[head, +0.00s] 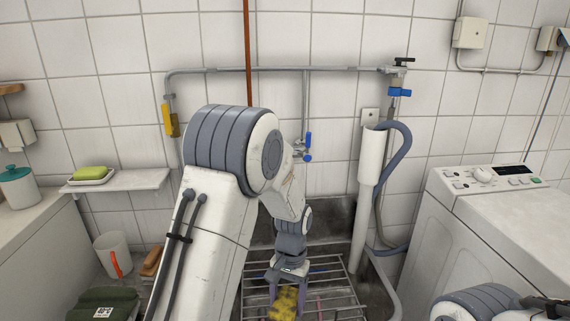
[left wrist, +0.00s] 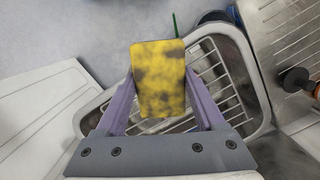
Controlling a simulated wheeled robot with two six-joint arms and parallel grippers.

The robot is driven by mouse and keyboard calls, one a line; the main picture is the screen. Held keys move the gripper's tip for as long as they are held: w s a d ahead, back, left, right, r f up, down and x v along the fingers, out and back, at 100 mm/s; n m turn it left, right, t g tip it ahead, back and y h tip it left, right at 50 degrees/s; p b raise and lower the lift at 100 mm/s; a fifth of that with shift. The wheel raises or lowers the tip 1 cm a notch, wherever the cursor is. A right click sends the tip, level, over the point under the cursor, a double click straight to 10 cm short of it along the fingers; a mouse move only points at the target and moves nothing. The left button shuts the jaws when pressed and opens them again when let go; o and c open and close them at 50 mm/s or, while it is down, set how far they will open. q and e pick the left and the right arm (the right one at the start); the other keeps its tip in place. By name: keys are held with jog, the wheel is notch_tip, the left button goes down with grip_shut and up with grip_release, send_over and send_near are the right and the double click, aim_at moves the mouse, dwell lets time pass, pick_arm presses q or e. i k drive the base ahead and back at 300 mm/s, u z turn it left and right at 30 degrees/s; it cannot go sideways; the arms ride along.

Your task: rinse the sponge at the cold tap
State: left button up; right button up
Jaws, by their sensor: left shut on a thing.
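My left gripper (head: 288,293) is low over the sink (head: 340,215), above the wire rack in it. It is shut on a yellow sponge with dark stains (head: 285,304). The left wrist view shows the sponge (left wrist: 158,75) between my two purple fingers. A small tap with a blue handle (head: 308,143) is on the wall pipe above the sink, behind my left arm and higher than the sponge. Its spout is partly hidden by the arm, and no water shows. Another valve with a blue part (head: 400,91) is further right. My right gripper is out of view.
A wire rack (head: 330,290) spans the sink. A white standpipe (head: 371,160) with a grey hose (head: 402,150) stands right of the tap. A washing machine (head: 500,220) is at the right. A shelf (head: 130,181) with a green soap bar (head: 90,172) is at the left.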

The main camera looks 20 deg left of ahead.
aim_at(308, 156)
jog(key=u, duration=0.6)
jog(key=i, duration=0.5)
jog(key=u, duration=1.35)
jog(key=k, duration=0.85)
jog(key=z, duration=1.5)
